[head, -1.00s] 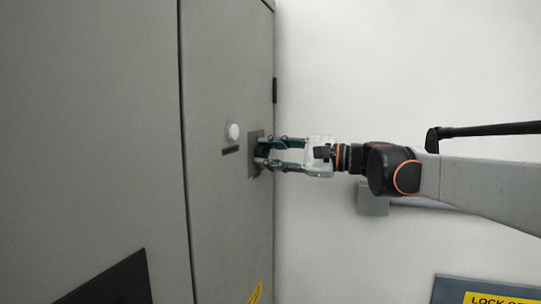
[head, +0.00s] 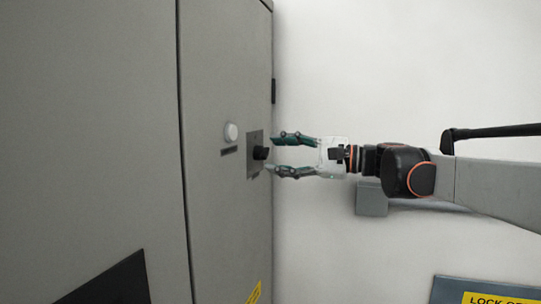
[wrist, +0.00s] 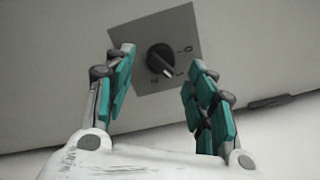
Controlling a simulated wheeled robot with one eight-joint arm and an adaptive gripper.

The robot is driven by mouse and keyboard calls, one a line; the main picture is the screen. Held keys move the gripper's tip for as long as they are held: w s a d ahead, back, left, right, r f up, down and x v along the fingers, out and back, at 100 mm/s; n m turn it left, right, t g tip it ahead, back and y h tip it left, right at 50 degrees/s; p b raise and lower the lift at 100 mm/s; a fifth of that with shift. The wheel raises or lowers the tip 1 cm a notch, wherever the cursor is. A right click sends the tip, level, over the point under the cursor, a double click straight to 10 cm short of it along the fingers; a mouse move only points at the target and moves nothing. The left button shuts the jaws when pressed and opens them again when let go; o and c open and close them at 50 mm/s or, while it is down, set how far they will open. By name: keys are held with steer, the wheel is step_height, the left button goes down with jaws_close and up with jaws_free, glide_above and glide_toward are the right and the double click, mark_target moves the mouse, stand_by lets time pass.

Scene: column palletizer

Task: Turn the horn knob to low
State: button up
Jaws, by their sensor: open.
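The black horn knob (head: 261,153) sticks out from a dark square plate (head: 252,165) on the grey cabinet door. In the wrist view the knob (wrist: 160,58) is on its plate (wrist: 183,22), with a pale pointer line aimed to the lower right, near one of the faint marks beside it. The marks are too small to read surely. My gripper (head: 273,153) is open and empty, just right of the knob, its fingers above and below the knob's line. In the wrist view the fingers (wrist: 158,68) frame the knob without visible contact.
A white round button (head: 231,132) with a dark label sits left of the plate. The cabinet edge (head: 272,225) and white wall lie to the right. A grey box (head: 371,200) is on the wall beneath my arm.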

steer(key=v, duration=0.9)
